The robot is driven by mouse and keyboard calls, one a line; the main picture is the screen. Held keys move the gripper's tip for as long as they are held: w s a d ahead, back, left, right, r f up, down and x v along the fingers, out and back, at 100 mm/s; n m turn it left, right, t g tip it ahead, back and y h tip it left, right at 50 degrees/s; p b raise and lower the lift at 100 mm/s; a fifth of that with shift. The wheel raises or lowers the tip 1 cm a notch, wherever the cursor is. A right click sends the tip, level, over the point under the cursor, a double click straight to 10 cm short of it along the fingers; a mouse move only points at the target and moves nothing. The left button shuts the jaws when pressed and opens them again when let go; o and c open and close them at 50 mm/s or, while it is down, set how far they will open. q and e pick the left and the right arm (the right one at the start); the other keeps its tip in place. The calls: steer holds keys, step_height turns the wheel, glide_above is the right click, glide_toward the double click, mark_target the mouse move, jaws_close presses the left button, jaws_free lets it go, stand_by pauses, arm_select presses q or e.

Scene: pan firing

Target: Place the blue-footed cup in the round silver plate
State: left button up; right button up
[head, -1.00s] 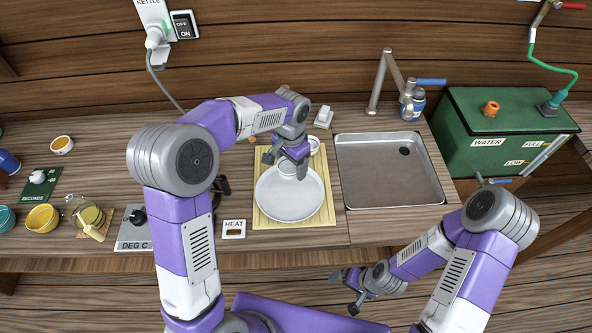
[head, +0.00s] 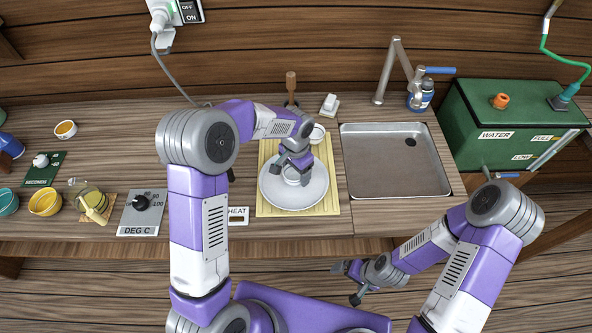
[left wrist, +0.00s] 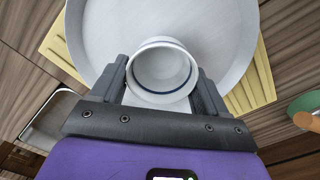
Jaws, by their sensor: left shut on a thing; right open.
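The round silver plate (head: 310,195) lies on a slatted yellow board in the middle of the counter. A white cup (head: 291,176) with a dark blue ring is inside the plate's outline, and it also shows in the left wrist view (left wrist: 162,72). My left gripper (head: 293,168) is shut on this cup, with a finger on each side of it in the left wrist view (left wrist: 162,85). I cannot tell whether the cup's foot touches the plate; the foot is hidden. My right gripper (head: 347,282) is open and empty, low in front of the counter.
The yellow board (head: 264,207) carries another small white cup (head: 317,133) at its back right. A metal sink (head: 390,170) is to the right, a green water tank (head: 510,125) beyond it. A dial box (head: 140,215) and yellow bowl (head: 45,202) stand left.

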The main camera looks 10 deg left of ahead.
mark_target(296, 177)
arm_select(q)
steer(key=shift+f, duration=0.2)
steer(key=o, duration=1.1)
steer(key=shift+c, duration=0.2)
steer(key=shift+r, duration=0.1)
steer(key=shift+r, duration=0.25)
step_height(296, 177, up, 12)
steer(key=p, duration=0.2)
steer(key=shift+f, duration=0.1)
